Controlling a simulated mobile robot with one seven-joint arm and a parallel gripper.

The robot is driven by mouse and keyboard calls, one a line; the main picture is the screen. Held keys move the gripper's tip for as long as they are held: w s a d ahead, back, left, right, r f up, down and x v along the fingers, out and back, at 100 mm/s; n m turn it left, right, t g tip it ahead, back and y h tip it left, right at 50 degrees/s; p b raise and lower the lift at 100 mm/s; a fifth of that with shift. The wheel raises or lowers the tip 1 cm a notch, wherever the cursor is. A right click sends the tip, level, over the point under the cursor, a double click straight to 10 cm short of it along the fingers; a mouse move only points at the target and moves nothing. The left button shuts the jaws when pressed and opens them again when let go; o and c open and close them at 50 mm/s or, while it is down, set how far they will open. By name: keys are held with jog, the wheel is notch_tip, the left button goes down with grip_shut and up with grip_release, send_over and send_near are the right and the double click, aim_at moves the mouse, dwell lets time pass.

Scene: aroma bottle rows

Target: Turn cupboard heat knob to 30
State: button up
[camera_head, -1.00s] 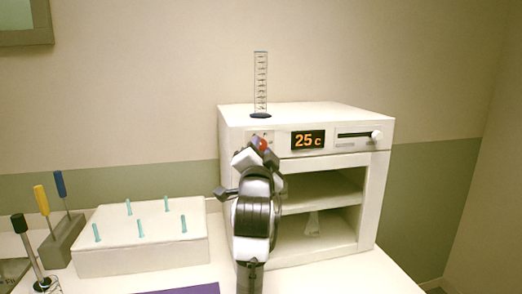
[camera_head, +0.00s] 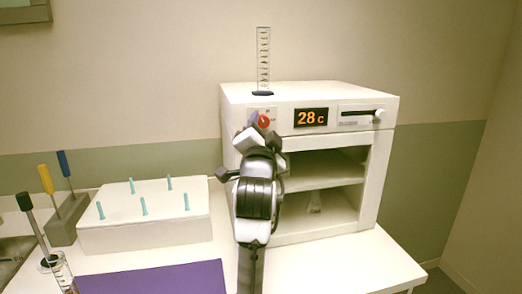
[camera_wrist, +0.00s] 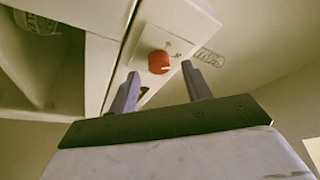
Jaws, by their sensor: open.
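The white cupboard (camera_head: 330,92) stands at the back of the table. Its display (camera_head: 310,117) reads 28 c in orange. The red heat knob (camera_head: 264,121) is on a panel left of the display. In the wrist view the knob (camera_wrist: 158,62) shows just beyond the fingertips, roughly between their lines. My gripper (camera_head: 260,135) is open in front of and just below the knob. In the wrist view its two fingers (camera_wrist: 160,76) are spread and do not appear shut on the knob.
A graduated cylinder (camera_head: 263,62) stands on the cupboard top. A slider (camera_head: 378,114) is right of the display. A white rack with teal pegs (camera_head: 150,228) and a stand with screwdriver-like tools (camera_head: 66,218) are at left. A purple mat (camera_head: 160,279) lies in front.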

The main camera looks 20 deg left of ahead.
jog(key=b+v, duration=0.3)
jog(key=v, duration=0.9)
jog(key=shift+s+b, duration=0.2)
jog(key=shift+b, duration=0.1)
